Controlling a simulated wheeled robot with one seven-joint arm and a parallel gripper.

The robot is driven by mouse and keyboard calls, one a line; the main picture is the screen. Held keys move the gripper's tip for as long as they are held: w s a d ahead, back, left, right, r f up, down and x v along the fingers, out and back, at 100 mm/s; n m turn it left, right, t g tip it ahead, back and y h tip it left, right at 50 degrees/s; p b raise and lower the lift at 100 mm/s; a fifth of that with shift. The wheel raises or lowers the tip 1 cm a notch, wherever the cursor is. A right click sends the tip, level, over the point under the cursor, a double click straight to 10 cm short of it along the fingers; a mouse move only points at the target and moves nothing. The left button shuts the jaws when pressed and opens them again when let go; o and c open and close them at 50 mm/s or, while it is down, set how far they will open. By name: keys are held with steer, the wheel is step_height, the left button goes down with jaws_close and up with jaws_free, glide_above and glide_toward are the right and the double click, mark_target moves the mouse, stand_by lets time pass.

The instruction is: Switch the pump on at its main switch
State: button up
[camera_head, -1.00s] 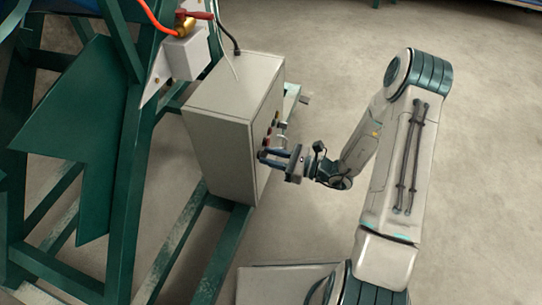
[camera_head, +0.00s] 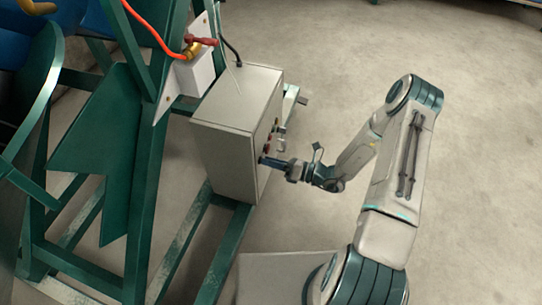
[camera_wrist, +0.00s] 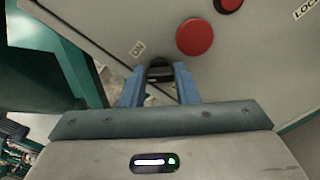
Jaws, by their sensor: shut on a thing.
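The pump's control box (camera_head: 222,158) is a grey cabinet on a green frame, with its switch face turned right towards my arm. In the wrist view, the main switch (camera_wrist: 159,72) is a black knob on that face, with an "ON" label (camera_wrist: 137,48) just up and left of it. My gripper (camera_wrist: 157,80) has its two blue fingers on either side of the knob and is shut on it. In the head view my gripper (camera_head: 267,161) reaches the box's face from the right; the knob is hidden there.
A large red button (camera_wrist: 195,37) sits close to the right finger, and a second red button (camera_wrist: 229,3) lies beyond it. A valve with a red handle (camera_head: 202,41) and an orange hose (camera_head: 153,32) are above the box. The floor to the right is clear.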

steer(key=shift+w+d+f+m+p, duration=0.1)
steer(key=shift+m+p, duration=1)
steer(key=shift+m, duration=1.2)
steer(key=shift+w+d+f+m+p, duration=0.1)
steer(key=shift+m+p, duration=1)
steer(key=shift+m, duration=1.2)
steer(key=o, duration=0.7)
steer(key=shift+a, duration=0.1)
steer(key=shift+s, duration=0.1)
steer(key=p+v, duration=0.1)
steer(key=v, duration=1.3)
steer(key=shift+r, duration=0.1)
steer(key=shift+a, duration=0.1)
